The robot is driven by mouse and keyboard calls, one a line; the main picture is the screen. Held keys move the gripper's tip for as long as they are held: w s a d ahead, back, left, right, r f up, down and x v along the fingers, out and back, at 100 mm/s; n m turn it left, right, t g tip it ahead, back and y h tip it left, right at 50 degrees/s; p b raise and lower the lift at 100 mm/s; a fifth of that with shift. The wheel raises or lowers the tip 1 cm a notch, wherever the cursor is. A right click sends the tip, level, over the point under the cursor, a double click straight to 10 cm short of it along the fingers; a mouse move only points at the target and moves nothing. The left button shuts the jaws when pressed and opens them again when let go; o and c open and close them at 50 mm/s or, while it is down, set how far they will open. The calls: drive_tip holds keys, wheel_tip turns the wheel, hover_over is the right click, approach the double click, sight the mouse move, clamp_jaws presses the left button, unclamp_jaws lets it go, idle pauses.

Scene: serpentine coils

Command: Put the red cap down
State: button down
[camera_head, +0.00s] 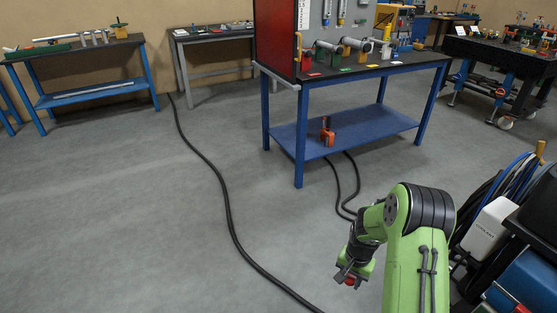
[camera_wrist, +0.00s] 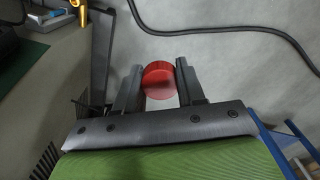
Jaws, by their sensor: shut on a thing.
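The red cap (camera_wrist: 159,80) is round and sits between the two fingers of my gripper (camera_wrist: 160,84) in the wrist view. My gripper is shut on it, with a finger on each side. In the head view the red cap (camera_head: 350,281) shows as a small red spot at the end of my gripper (camera_head: 351,274), low in the picture right of the middle. It is held in the air above the grey floor.
A blue workbench (camera_head: 345,128) with a lower shelf stands ahead. Black cables (camera_head: 226,196) run across the floor. A cart with a white coolant jug (camera_head: 489,228) is close on the right. Other benches (camera_head: 92,88) line the back. Open floor (camera_head: 120,220) lies to the left.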

drive_tip(key=s+a+r+n+p, duration=0.1)
drive_tip(key=a+r+n+p, duration=0.2)
drive_tip(key=r+p, duration=0.3)
drive_tip(key=s+a+r+n+p, duration=0.1)
drive_tip(key=a+r+n+p, duration=0.3)
drive_tip(key=r+p, duration=0.3)
drive_tip(key=shift+a+r, duration=0.9)
drive_tip(key=shift+r, duration=0.05)
drive_tip(key=shift+f, duration=0.15)
